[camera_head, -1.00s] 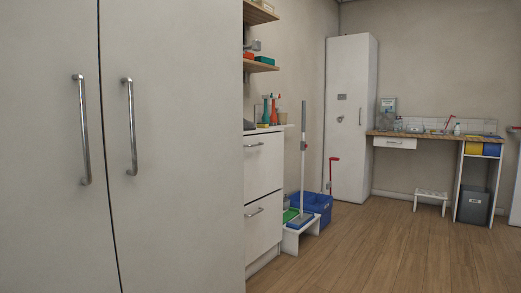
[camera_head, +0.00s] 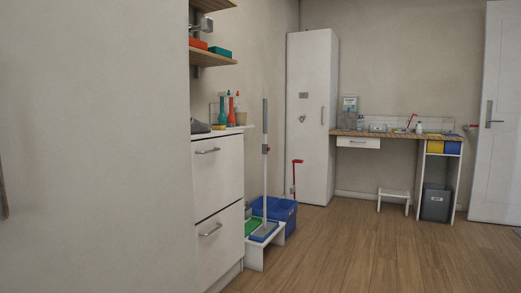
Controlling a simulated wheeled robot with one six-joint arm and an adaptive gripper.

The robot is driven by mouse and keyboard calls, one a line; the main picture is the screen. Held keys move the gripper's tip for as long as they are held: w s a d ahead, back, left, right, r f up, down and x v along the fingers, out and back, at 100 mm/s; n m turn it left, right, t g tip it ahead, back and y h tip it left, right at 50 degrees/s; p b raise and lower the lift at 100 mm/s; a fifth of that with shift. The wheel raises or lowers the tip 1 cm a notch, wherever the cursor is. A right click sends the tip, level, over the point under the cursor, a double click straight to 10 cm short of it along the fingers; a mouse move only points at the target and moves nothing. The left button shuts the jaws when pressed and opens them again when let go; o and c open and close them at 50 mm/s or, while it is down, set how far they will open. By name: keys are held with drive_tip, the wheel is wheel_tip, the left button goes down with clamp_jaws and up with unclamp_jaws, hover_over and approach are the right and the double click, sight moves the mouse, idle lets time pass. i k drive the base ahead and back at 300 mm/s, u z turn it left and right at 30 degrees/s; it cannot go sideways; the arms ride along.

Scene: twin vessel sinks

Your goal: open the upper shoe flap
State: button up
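No shoe cabinet or shoe flap can be made out for certain in the head view. The nearest fronts are two white drawer fronts with bar handles, an upper one (camera_head: 217,166) and a lower one (camera_head: 219,237), in a unit at left of centre. Both look shut. I cannot tell whether either is a flap. My gripper is not in view.
A tall white cabinet (camera_head: 94,150) fills the left side close by. A step (camera_head: 254,255) with a mop (camera_head: 265,160) and a blue crate (camera_head: 283,210) stand beyond the drawers. A tall locker (camera_head: 312,120), a desk (camera_head: 395,134) and a door (camera_head: 497,115) are at the back. The wooden floor (camera_head: 375,250) is clear.

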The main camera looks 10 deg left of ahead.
sight(217, 163)
drive_tip(key=z, duration=0.2)
drive_tip(key=i, duration=0.7)
drive_tip(key=u, duration=0.75)
drive_tip(key=i, duration=0.75)
drive_tip(key=u, duration=0.7)
